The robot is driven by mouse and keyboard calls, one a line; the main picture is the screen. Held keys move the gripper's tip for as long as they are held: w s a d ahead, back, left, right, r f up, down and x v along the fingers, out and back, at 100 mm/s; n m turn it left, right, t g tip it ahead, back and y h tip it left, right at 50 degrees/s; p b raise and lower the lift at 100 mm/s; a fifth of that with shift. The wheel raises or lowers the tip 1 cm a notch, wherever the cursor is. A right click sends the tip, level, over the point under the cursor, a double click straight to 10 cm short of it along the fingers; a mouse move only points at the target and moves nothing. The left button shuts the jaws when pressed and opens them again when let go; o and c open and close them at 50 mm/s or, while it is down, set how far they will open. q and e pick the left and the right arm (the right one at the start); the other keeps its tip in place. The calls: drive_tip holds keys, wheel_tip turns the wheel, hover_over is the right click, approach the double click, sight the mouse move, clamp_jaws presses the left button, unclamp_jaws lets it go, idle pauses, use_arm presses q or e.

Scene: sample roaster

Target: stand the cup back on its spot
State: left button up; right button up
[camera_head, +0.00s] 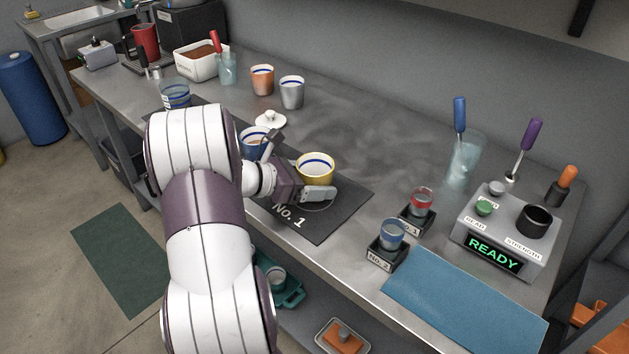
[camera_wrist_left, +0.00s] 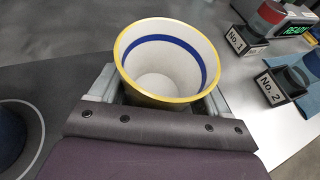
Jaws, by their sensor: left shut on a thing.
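A yellow cup (camera_head: 315,167) with a white inside and a blue band stands upright over the dark mat (camera_head: 345,205), close to the "No. 1" label and its ring mark. My left gripper (camera_head: 312,192) is shut on this cup, which also fills the middle of the left wrist view (camera_wrist_left: 165,62). I cannot tell whether the cup's base touches the mat. A blue cup (camera_head: 254,141) stands to the left on the same mat, partly behind my left arm. My right gripper is not in view.
Sample jars in "No. 1" (camera_head: 418,212) and "No. 2" (camera_head: 387,252) holders stand right of the mat. A READY device (camera_head: 505,240) and blue cloth (camera_head: 465,305) lie farther right. Orange (camera_head: 262,80) and grey (camera_head: 292,92) cups stand behind. The bench behind the yellow cup is clear.

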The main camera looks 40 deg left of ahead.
use_arm(q)
drive_tip(key=shift+f+b, duration=0.15)
drive_tip(key=shift+b, duration=0.15)
drive_tip(key=o, duration=1.3)
drive_tip(key=shift+c, duration=0.2)
drive_tip(key=shift+s+r+p, duration=0.15)
drive_tip(key=shift+r+p, duration=0.2)
drive_tip(key=shift+p, duration=0.1)
drive_tip(key=v, duration=1.1)
drive_tip(key=shift+s+a+r+p, duration=0.1)
drive_tip(key=shift+s+a+p, duration=0.05)
drive_tip(key=shift+s+p, duration=0.2)
